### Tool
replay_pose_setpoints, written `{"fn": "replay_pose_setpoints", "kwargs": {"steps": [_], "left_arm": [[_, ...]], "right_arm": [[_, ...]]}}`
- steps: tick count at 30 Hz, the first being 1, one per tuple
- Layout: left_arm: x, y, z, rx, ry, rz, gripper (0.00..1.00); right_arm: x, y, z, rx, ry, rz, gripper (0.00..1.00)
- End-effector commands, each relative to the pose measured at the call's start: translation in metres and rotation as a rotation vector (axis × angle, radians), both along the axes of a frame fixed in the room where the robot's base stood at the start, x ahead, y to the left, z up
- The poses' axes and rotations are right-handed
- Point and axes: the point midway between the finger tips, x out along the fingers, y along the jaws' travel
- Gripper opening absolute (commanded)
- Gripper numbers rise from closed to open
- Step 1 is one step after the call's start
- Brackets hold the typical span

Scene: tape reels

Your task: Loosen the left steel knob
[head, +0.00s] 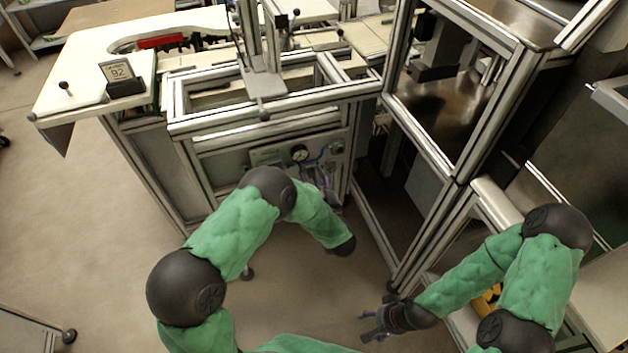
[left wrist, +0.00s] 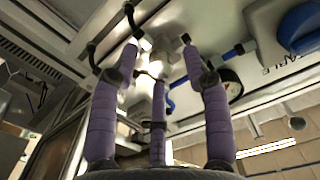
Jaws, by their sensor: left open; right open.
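A shiny steel knob (left wrist: 152,62) shows in the left wrist view on the underside of a pale panel (left wrist: 190,65). My left gripper (left wrist: 155,48) has purple fingers with black tips, spread open around the knob; whether any finger touches it I cannot tell. In the head view my left gripper (head: 323,180) is at the front of the machine, mostly hidden behind my green arm. The knob cannot be made out in the head view. My right gripper (head: 368,326) is open and empty, low over the floor, away from the machine.
A round gauge (head: 299,153) sits on the machine's front panel; it also shows in the left wrist view (left wrist: 231,86). A blue knob (left wrist: 300,28) and blue tube fittings are near the fingers. Aluminium frame posts (head: 432,235) stand to the right.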

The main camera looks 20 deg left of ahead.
Motion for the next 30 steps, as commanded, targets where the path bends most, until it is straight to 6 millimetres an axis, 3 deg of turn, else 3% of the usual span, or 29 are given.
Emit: {"fn": "replay_pose_setpoints", "kwargs": {"steps": [8,13,14,30], "left_arm": [[0.0013,0.0009,0.0006,0.0,0.0,0.0,0.48],[0.0012,0.0007,0.0004,0.0,0.0,0.0,0.02],[0.0012,0.0007,0.0005,0.0,0.0,0.0,0.0],[0.0012,0.0009,0.0012,-0.097,-0.068,0.0,0.0]], "right_arm": [[0.0001,-0.0001,-0.0001,0.0,0.0,0.0,0.64],[0.0001,-0.0001,-0.0001,0.0,0.0,0.0,0.64],[0.0001,-0.0001,-0.0001,0.0,0.0,0.0,0.64],[0.0,-0.0001,0.0007,0.0,0.0,0.0,0.64]]}}
